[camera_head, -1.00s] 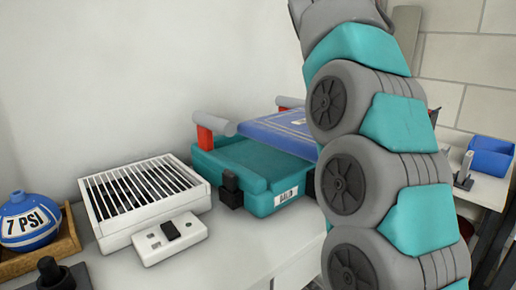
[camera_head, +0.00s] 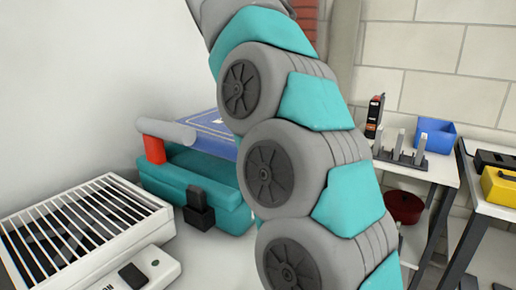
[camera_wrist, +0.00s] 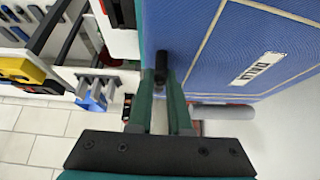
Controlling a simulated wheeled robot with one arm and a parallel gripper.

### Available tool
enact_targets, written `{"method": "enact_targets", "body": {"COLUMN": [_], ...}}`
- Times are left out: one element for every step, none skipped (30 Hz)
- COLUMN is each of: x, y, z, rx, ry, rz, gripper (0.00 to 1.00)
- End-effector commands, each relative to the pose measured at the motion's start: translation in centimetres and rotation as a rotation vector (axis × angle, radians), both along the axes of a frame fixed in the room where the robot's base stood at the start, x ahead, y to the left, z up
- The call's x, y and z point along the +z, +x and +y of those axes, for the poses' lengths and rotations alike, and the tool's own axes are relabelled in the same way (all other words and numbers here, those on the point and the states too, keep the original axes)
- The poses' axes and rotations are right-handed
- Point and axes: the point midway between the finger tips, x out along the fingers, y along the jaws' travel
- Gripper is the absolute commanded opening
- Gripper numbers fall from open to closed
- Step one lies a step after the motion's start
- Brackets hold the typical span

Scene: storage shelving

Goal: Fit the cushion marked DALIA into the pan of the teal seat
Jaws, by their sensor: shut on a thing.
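The blue cushion (camera_head: 208,135) with pale piping lies over the teal seat (camera_head: 180,175) in the head view, partly hidden by my arm. In the wrist view the cushion (camera_wrist: 225,45) fills the right side and bears a white label (camera_wrist: 256,68), too small to read surely. My gripper (camera_wrist: 160,85) is shut at the cushion's near edge, with a dark tab (camera_wrist: 161,62) between its fingertips. The gripper is hidden in the head view. I cannot tell whether the cushion touches the pan.
A grey roller (camera_head: 166,132) on a red post (camera_head: 154,150) stands at the seat's left end. A white slatted box (camera_head: 80,235) is to the left. A blue bin (camera_head: 436,134) and a grey rack (camera_head: 400,155) stand on the table at right. A yellow case (camera_head: 500,186) is further right.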

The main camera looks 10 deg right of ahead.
Motion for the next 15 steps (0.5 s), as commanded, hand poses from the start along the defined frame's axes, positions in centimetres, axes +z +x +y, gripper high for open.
{"method": "enact_targets", "body": {"x": [-0.6,-0.9,-1.4,-1.7,-2.0,-2.3,-2.5,-2.7,-2.9,-3.1,-3.2,-3.3,-3.4,-3.6,-3.9], "y": [-0.1,-0.2,-0.2,-0.2,-0.1,-0.1,0.0,0.0,0.0,0.0,0.0,0.0,0.0,-0.1,-0.1], "z": [-0.1,-0.1,-0.1,-0.1,0.0,0.0,0.0,0.0,0.0,0.0,0.0,-0.1,-0.1,-0.1,-0.1], "rx": [0.002,0.0,-0.001,0.001,0.001,0.002,0.001,0.0,0.0,-0.001,-0.001,-0.001,-0.001,-0.001,-0.001], "ry": [0.001,0.001,0.001,-0.001,0.0,0.0,0.0,0.001,0.001,0.0,0.0,0.0,0.001,0.001,0.001], "rz": [0.002,0.001,0.002,0.003,0.003,0.0,0.0,-0.001,-0.001,0.0,0.0,0.0,0.001,0.001,0.002], "gripper": [0.0,0.0,0.0,0.0,0.0,0.0,0.0,0.0,0.0,0.0,0.0,0.0,0.0,0.0,0.0]}}
